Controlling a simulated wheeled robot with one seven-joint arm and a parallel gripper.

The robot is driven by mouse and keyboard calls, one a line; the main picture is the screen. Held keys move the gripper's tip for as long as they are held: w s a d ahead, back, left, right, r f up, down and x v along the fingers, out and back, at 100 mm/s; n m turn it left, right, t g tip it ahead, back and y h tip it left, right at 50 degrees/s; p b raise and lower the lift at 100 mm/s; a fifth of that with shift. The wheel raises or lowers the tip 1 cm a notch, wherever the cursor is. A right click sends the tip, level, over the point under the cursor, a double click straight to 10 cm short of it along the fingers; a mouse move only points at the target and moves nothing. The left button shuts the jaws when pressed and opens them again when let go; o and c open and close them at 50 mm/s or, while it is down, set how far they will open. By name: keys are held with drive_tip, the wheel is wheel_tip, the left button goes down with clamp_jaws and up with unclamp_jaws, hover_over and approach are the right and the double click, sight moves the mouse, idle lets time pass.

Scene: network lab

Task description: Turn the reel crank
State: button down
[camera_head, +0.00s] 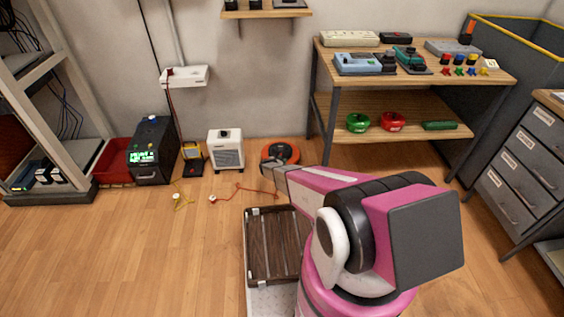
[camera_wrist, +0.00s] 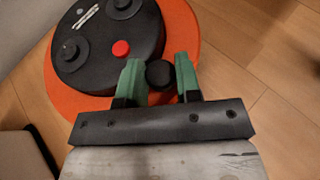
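The reel (camera_head: 280,152) is an orange disc with a black face, on the floor near the wall in the head view. In the wrist view the reel (camera_wrist: 105,45) fills the upper left, with a red button and dark round knobs on its face. A black round knob (camera_wrist: 160,73), apparently the crank handle, stands at the reel's lower right edge. My gripper (camera_wrist: 160,72) has green fingers standing apart, one on each side of this knob. I cannot tell whether they touch it. In the head view my arm's end partly hides the reel's front.
A white box heater (camera_head: 226,150) stands left of the reel. A thin red cable (camera_head: 238,190) lies on the floor before it. A workbench (camera_head: 490,82) with devices is at the right, its lower shelf above floor level. Open wood floor lies at the left front.

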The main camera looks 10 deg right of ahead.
sight(270, 154)
drive_tip(key=shift+w+a+m+g+h, duration=0.25)
drive_tip(key=shift+a+m+g+h, duration=0.4)
drive_tip(key=shift+a+m, duration=0.2)
drive_tip(key=shift+w+a+m+g+h, duration=0.2)
drive_tip(key=shift+a+m+g+h, duration=0.35)
drive_tip(key=shift+a+m+g, duration=0.25)
drive_tip(key=shift+a, duration=0.3)
drive_tip(key=w+a, duration=0.1)
drive_tip(key=a, duration=0.1)
drive_tip(key=w+a, duration=0.2)
drive_tip(key=shift+a, duration=0.1)
drive_tip(key=shift+w+a, duration=0.5)
drive_tip(key=shift+w, duration=0.25)
drive_tip(key=shift+w+a, duration=0.45)
drive_tip(key=shift+w, duration=0.3)
drive_tip(key=c, duration=1.1)
unclamp_jaws()
drive_tip(key=shift+c, duration=0.2)
